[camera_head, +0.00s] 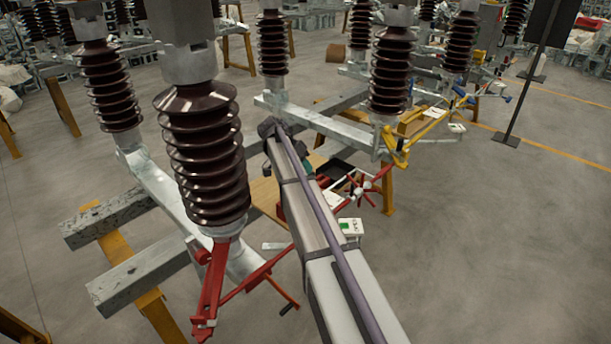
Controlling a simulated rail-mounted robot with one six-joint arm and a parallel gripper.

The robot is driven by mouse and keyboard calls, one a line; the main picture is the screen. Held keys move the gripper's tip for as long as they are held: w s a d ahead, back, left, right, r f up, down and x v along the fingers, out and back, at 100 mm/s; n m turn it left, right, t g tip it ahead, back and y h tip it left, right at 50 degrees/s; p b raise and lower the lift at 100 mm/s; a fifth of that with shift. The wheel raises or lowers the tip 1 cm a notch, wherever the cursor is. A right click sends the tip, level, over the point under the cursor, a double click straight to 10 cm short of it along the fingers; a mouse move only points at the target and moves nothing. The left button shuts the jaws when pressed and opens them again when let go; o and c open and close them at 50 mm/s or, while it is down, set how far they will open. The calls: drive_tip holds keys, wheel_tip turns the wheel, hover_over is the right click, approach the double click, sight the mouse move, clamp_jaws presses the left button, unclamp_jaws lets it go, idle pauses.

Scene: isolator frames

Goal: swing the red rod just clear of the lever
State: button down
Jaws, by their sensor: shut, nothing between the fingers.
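A thin red rod (258,274) runs from low beside the front insulator up to the right, where my arm hides its far end. A thicker red lever-like bar (212,285) hangs below that insulator, close to the rod's lower left end. A short red piece with a dark end (283,292) branches down from the rod. More red linkage (363,190) shows to the right of my arm. I cannot tell for sure which part is the lever. My arm crosses the middle of the view, and its gripper does not show.
Ribbed brown insulators (203,150) stand on grey metal beams (140,275) with yellow supports (155,315). A white box with a green patch (350,229) sits right of my arm. A yellow linkage (425,125) is farther back.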

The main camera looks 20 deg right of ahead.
drive_tip(key=b+x, duration=0.5)
drive_tip(key=x, duration=0.3)
drive_tip(key=shift+a, duration=0.1)
